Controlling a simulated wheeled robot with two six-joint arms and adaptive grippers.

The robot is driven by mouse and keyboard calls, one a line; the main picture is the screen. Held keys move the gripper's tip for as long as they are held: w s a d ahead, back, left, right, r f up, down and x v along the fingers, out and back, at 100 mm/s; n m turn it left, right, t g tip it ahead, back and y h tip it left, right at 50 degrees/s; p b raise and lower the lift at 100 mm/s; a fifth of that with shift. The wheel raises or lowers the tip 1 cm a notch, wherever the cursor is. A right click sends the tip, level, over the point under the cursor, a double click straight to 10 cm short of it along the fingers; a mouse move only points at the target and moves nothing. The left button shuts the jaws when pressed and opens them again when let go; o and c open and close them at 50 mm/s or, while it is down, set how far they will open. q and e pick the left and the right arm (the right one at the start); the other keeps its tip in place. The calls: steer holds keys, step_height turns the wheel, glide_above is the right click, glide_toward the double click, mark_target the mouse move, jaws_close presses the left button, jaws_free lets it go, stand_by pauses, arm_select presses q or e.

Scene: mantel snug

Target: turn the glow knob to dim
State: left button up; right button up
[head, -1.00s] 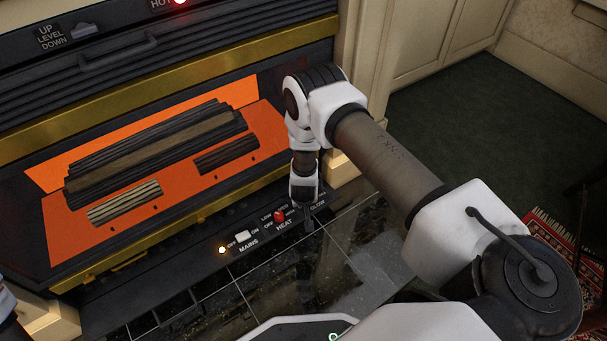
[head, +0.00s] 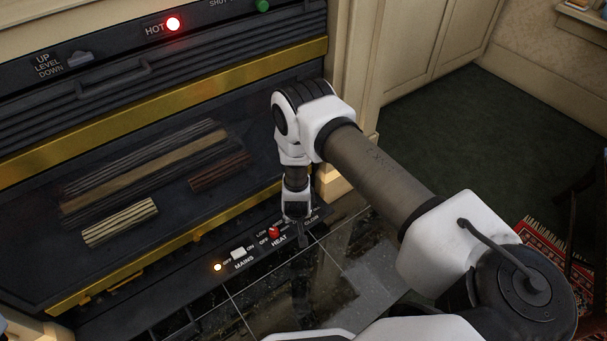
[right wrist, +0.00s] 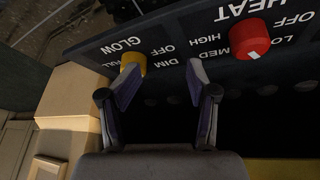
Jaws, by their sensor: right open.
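The yellow glow knob (right wrist: 134,62) shows in the right wrist view, under the upside-down GLOW label with FULL, DIM and OFF marks. Its pointer mark cannot be made out. My right gripper (right wrist: 162,72) is open; its left finger in that view overlaps the knob's edge, and the knob is not centred between the fingers. Whether they touch cannot be told. In the head view my right gripper (head: 299,232) points down at the control strip's right end and hides the knob. The fire bed behind the window (head: 150,190) is dark, without orange glow. My left gripper is out of view.
The red heat knob (right wrist: 249,40) sits beside the glow knob. The white mains switch (head: 238,252) and a lit amber lamp (head: 217,267) are further left. The red HOT lamp (head: 173,24) is lit. A cream pillar (right wrist: 75,90) stands close by the strip's end.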

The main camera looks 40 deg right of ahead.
steer(key=a+p+v, duration=0.1)
steer(key=p+v, duration=0.5)
steer(key=v, duration=0.1)
steer(key=shift+w, duration=0.35)
steer(key=shift+r, duration=0.1)
steer(key=v, duration=1.2)
steer(key=shift+s, duration=0.1)
